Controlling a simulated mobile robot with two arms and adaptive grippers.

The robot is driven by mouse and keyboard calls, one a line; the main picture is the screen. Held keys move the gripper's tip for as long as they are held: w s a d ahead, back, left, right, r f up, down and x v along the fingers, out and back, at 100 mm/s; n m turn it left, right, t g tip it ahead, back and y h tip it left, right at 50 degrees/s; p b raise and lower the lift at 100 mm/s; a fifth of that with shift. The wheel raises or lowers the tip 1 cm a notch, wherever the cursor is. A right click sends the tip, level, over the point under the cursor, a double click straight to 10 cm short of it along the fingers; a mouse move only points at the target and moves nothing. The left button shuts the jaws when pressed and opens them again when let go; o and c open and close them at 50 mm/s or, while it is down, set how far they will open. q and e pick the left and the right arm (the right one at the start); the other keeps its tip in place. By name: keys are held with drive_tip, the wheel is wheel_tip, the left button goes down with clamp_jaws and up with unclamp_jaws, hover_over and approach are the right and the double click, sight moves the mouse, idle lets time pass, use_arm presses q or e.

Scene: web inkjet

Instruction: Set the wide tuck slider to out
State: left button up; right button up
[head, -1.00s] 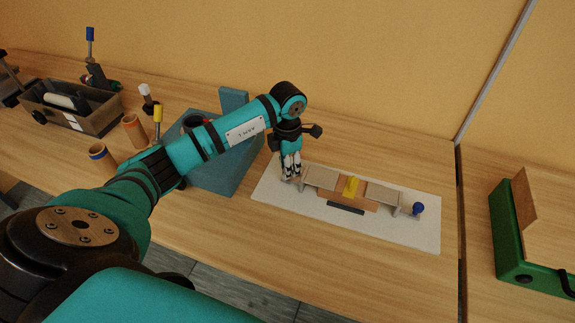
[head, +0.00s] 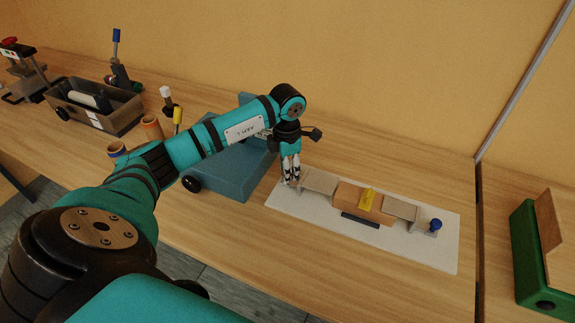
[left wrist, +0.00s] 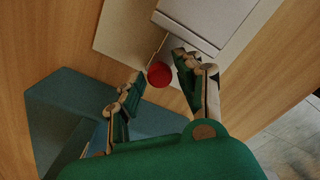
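The white base board (head: 435,257) lies on the table and carries a sliding mechanism. A grey left plate (head: 319,181) with a red knob (left wrist: 160,75) is at its left end. A grey right plate (head: 400,208) stands near a blue knob (head: 436,225). I cannot tell which part is named the wide tuck slider. My left gripper (head: 291,182) is low at the board's left end, fingers apart with the red knob between them in the left wrist view (left wrist: 160,88). My right gripper is out of view.
A blue-grey box (head: 225,175) stands just left of the board. A dark tray (head: 92,115) and several small tools are farther left. A green stand (head: 538,265) is at the right. The table in front of the board is clear.

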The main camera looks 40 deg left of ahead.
use_arm(q)
drive_tip(key=shift+r, duration=0.1)
wheel_tip(320, 180, up, 12)
idle(0.5)
idle(0.5)
